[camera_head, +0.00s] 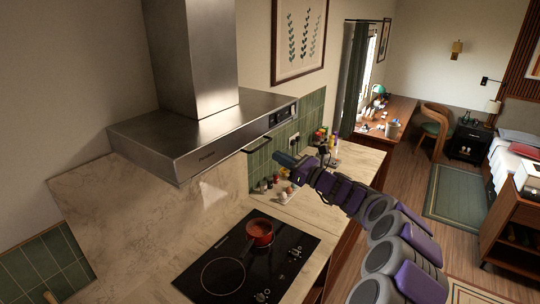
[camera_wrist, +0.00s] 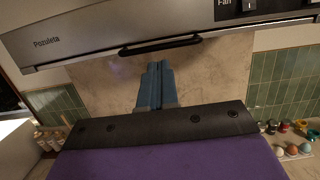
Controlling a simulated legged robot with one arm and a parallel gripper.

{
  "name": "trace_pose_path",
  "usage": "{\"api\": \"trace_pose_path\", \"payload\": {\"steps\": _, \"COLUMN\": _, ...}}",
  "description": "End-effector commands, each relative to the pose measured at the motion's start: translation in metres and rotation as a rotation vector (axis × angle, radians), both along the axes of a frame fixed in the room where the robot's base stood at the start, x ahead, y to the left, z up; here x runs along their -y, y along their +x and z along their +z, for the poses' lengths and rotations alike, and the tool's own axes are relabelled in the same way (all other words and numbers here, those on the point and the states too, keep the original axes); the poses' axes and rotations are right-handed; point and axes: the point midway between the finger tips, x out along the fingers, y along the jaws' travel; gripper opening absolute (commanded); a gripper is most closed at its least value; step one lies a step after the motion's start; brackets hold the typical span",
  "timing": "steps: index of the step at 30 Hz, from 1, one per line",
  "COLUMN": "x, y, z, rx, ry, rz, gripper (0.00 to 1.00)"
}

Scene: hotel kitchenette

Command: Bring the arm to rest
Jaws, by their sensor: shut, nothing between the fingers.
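My arm reaches in from the lower right in the head view. My gripper (camera_head: 284,158) is held out in the air over the counter, in front of the green tiles and near the right end of the range hood (camera_head: 205,137). In the wrist view my gripper (camera_wrist: 156,68) shows its blue fingers together and empty. They point toward the hood's dark handle (camera_wrist: 160,46), and I cannot tell how far apart they are.
A red pot (camera_head: 260,232) stands on the black cooktop (camera_head: 225,272) below the hood. Small jars and bottles (camera_head: 323,138) stand on the counter (camera_head: 315,208) near the tiles. A desk (camera_head: 385,118), a chair (camera_head: 436,125) and open floor lie beyond to the right.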

Motion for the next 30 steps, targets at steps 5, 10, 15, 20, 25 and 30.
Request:
{"api": "trace_pose_path", "payload": {"steps": 5, "x": 0.039, "y": -0.022, "z": -0.007, "rx": 0.002, "ry": 0.006, "rz": -0.009, "gripper": 0.0}}
{"api": "trace_pose_path", "payload": {"steps": 10, "x": 0.055, "y": -0.037, "z": -0.014, "rx": 0.001, "ry": 0.0, "rz": -0.007, "gripper": 0.0}}
{"api": "trace_pose_path", "payload": {"steps": 15, "x": 0.06, "y": -0.046, "z": -0.015, "rx": 0.002, "ry": -0.006, "rz": -0.005, "gripper": 0.0}}
{"api": "trace_pose_path", "payload": {"steps": 20, "x": 0.037, "y": -0.065, "z": -0.014, "rx": 0.041, "ry": -0.056, "rz": 0.056, "gripper": 0.0}}
{"api": "trace_pose_path", "payload": {"steps": 25, "x": -0.029, "y": -0.127, "z": -0.014, "rx": 0.176, "ry": -0.232, "rz": 0.238, "gripper": 0.0}}
{"api": "trace_pose_path", "payload": {"steps": 30, "x": -0.087, "y": -0.215, "z": -0.034, "rx": 0.351, "ry": -0.465, "rz": 0.45, "gripper": 0.0}}
